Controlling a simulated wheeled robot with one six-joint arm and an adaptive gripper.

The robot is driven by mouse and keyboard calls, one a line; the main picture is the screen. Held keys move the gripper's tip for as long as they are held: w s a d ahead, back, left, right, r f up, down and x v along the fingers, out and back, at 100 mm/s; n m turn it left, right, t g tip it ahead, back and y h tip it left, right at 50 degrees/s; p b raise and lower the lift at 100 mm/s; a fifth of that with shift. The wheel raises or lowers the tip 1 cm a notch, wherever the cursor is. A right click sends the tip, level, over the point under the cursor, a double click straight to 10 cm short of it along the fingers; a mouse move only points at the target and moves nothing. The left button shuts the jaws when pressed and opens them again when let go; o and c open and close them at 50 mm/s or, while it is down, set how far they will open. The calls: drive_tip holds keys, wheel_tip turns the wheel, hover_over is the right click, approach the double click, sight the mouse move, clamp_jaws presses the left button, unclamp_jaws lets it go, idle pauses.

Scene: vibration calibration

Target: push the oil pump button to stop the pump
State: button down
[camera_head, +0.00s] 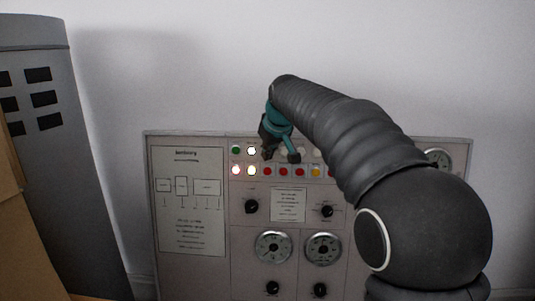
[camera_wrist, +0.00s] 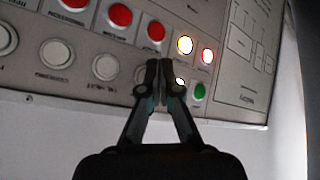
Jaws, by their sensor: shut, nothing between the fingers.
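The control panel (camera_head: 203,262) stands upright against the wall with two rows of buttons near its top; the labels are too small or blurred to tell which is the oil pump button. The top row starts with a green button (camera_head: 236,150) and a lit white button (camera_head: 252,151). Below are a lit red button (camera_head: 236,170) and a lit yellowish button (camera_head: 252,170). My gripper (camera_wrist: 159,64) is shut and empty, in front of the panel. In the wrist view its fingers partly cover the lit white button (camera_wrist: 180,82); contact cannot be told.
Several unlit red buttons (camera_head: 283,171) and white buttons (camera_wrist: 105,67) lie beside the lit ones. Dials (camera_head: 273,247) and black knobs (camera_head: 252,206) sit lower on the panel. A grey cabinet (camera_head: 50,190) and a brown box (camera_head: 12,230) stand at the left.

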drive_tip(key=shift+s, duration=0.1)
drive_tip(key=shift+s+a+r+b, duration=0.15)
drive_tip(key=shift+s+b, duration=0.15)
drive_tip(key=shift+s, duration=0.5)
drive_tip(key=shift+s+d+r+b, duration=0.1)
drive_tip(key=shift+s+r+b, duration=0.15)
drive_tip(key=shift+s, duration=0.6)
drive_tip(key=shift+s+a+r+b, duration=0.1)
drive_tip(key=shift+s+b, duration=0.2)
drive_tip(key=shift+s, duration=0.5)
drive_tip(key=shift+w, duration=0.1)
drive_tip(key=s+d+f+m+g+h+p, duration=0.1)
drive_tip(key=s+d+f, duration=0.1)
drive_tip(key=s+f, duration=0.3)
drive_tip(key=s+d+f+m+g, duration=0.1)
drive_tip(key=s+d+f+m, duration=0.1)
drive_tip(key=s+d+f, duration=0.15)
drive_tip(key=s+d+m+p, duration=0.1)
drive_tip(key=s+d, duration=0.3)
drive_tip(key=s, duration=0.5)
drive_tip(key=s+d+f+m+h+p, duration=0.1)
drive_tip(key=s+d+p, duration=0.2)
drive_tip(key=s, duration=0.6)
drive_tip(key=s+d+f+m+p, duration=0.1)
drive_tip(key=s+d+p, duration=0.1)
drive_tip(key=s+d, duration=0.4)
drive_tip(key=s, duration=0.3)
drive_tip(key=shift+s+d+f+m+t+h, duration=0.2)
drive_tip(key=shift+d+m+t+h, duration=0.1)
drive_tip(key=shift+m+t, duration=0.1)
